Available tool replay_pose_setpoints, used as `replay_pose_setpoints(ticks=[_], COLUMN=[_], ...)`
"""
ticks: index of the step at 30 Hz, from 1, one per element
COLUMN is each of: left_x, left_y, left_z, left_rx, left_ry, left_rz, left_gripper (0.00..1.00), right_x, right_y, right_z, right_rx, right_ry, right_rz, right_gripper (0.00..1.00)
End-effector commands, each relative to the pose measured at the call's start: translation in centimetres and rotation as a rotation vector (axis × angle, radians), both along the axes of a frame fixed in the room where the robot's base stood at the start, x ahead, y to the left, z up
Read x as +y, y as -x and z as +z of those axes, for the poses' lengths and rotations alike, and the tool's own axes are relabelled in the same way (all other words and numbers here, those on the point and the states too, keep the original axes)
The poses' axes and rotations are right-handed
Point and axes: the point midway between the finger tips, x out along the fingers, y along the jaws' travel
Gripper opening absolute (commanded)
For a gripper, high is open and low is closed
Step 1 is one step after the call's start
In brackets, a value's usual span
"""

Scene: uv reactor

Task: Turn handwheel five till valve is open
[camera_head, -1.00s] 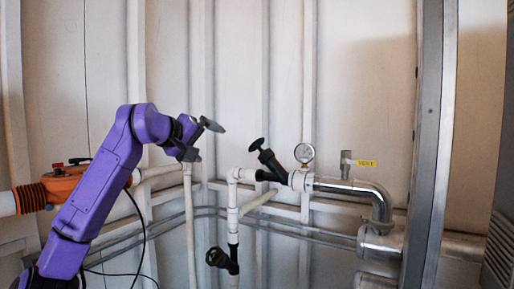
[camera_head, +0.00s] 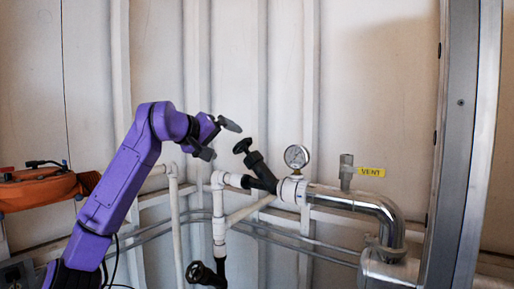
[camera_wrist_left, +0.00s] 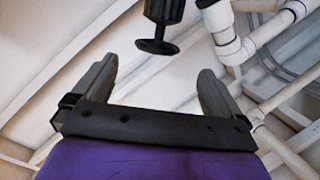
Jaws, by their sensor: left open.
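A black handwheel (camera_head: 243,146) sits on an angled black valve (camera_head: 260,170) in the white pipe run. A second black handwheel (camera_head: 196,272) is lower on the vertical pipe, near the bottom edge. No number shows on either, so I cannot tell which is five. My left gripper (camera_head: 217,139) is open and empty, just left of the upper handwheel, its jaws facing it. In the left wrist view a black handwheel (camera_wrist_left: 157,47) appears just beyond the open fingertips, roughly between them and not gripped. My right gripper is out of view.
A round gauge (camera_head: 296,157) and a bent metal pipe (camera_head: 375,207) with a yellow VENT label (camera_head: 371,172) stand right of the valve. A metal post (camera_head: 460,150) is further right. An orange valve body (camera_head: 38,187) is at the left. The ribbed wall is behind.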

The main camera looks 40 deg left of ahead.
Motion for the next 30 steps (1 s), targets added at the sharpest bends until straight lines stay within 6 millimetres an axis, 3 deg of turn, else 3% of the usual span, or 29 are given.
replay_pose_setpoints(ticks=[5,12,16,21,28,29,30], left_x=[-0.4,-0.1,0.3,0.6,0.7,0.7,0.7], left_y=[-1.8,-7.3,-9.4,-10.6,-10.6,-10.6,-10.6], left_z=[-0.4,-1.9,-2.5,-2.9,-3.0,-3.0,-3.0], left_rx=[0.003,0.005,0.002,0.000,0.000,0.000,0.000], left_ry=[0.000,0.003,0.002,0.002,0.001,0.001,0.001], left_rz=[-0.009,-0.017,-0.013,-0.012,-0.010,-0.010,-0.010], left_gripper=[1.00,1.00,1.00,1.00,1.00,0.94,0.80], right_x=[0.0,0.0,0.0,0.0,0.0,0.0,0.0], right_y=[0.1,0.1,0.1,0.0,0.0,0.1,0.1], right_z=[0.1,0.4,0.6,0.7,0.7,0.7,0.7], right_rx=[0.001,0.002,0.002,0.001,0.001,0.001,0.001], right_ry=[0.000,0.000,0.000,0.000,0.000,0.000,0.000], right_rz=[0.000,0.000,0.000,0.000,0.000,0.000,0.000], right_gripper=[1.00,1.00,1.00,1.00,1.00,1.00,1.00])
